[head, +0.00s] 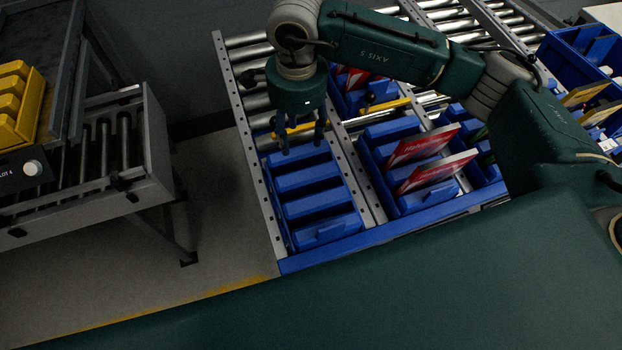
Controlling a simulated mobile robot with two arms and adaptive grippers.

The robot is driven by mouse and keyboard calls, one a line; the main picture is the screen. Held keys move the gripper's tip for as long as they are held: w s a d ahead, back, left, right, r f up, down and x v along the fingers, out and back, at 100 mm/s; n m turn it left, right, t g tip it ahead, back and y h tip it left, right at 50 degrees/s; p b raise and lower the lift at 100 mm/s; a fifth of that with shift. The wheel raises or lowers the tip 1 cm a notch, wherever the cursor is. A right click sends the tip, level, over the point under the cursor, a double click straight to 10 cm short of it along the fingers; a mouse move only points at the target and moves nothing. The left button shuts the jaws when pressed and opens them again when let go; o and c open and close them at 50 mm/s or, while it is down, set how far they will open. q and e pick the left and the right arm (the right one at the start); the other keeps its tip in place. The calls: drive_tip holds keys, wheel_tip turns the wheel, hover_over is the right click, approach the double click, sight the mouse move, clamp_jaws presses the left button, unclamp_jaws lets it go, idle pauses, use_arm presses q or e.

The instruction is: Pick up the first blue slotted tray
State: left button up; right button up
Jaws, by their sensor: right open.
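An empty blue slotted tray (312,181) lies at the near end of the left roller lane, its raised ribs running across it. My right gripper (302,146) is open and empty, pointing down over the far end of this tray. Its two fingers are apart; whether they touch the tray I cannot tell. A second blue slotted tray (411,203) lies in the lane to the right and holds red-covered flat items (437,170) standing tilted in its slots. My left gripper is out of view.
A grey side rail (247,147) and a divider rail (358,180) flank the left lane. More blue trays (371,94) lie further back. A roller stand (105,150) with a yellow slotted piece (14,104) is at left. Open floor (215,220) lies between.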

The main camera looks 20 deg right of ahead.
sight(300, 155)
drive_tip(key=f, duration=0.2)
drive_tip(key=shift+s+f+p, duration=0.2)
drive_tip(key=shift+f+p, duration=0.1)
drive_tip(key=shift+f, duration=0.35)
wheel_tip(300, 155, down, 5)
drive_tip(key=p, duration=0.2)
drive_tip(key=shift+w+p, duration=0.1)
drive_tip(key=shift+p, duration=0.3)
drive_tip(key=shift+f, duration=0.25)
drive_tip(key=shift+w+f, duration=0.1)
drive_tip(key=shift+f, duration=0.05)
drive_tip(key=shift+c, duration=0.7)
drive_tip(key=c, duration=0.8)
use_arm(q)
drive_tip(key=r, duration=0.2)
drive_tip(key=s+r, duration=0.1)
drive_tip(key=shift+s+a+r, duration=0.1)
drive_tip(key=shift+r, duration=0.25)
use_arm(e)
drive_tip(key=shift+c, duration=1.4)
drive_tip(key=shift+r, duration=0.2)
